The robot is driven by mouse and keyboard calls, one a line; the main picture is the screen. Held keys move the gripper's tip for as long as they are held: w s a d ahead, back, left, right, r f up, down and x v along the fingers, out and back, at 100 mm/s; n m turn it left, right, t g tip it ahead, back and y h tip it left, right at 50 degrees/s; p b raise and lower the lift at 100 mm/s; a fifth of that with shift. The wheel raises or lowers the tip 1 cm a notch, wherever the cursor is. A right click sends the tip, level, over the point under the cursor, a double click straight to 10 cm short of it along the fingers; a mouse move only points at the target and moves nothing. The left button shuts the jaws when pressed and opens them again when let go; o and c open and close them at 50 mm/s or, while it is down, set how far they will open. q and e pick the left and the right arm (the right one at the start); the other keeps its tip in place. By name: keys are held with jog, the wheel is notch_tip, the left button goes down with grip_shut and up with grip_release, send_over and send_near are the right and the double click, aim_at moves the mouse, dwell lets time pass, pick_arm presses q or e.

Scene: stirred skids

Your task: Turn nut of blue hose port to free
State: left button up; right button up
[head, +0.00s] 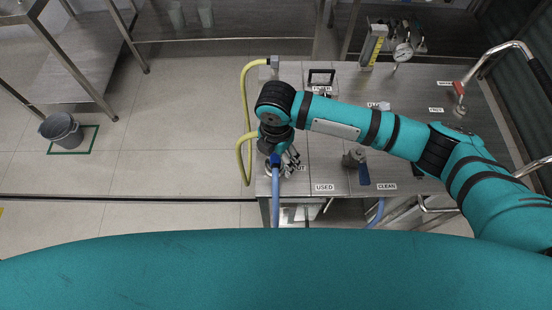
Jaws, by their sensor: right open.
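The blue hose (275,205) hangs down over the near left edge of the steel bench top. Its blue upper end (275,160) meets the port beside my right gripper (291,160). My right gripper points down at the left end of the bench, and its open fingers are close to the right of the blue hose end. The nut of the port is mostly hidden by the gripper and wrist. I cannot tell whether the fingers touch the nut. My left gripper is not in view.
A yellow hose (241,95) loops off the bench's left edge. A metal fitting (353,157) and a blue-handled tool (364,175) stand near the USED and CLEAN labels. A gauge (402,53) stands at the back. A grey bucket (61,130) is on the floor left.

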jog(key=shift+f, duration=1.75)
jog(key=c, duration=1.2)
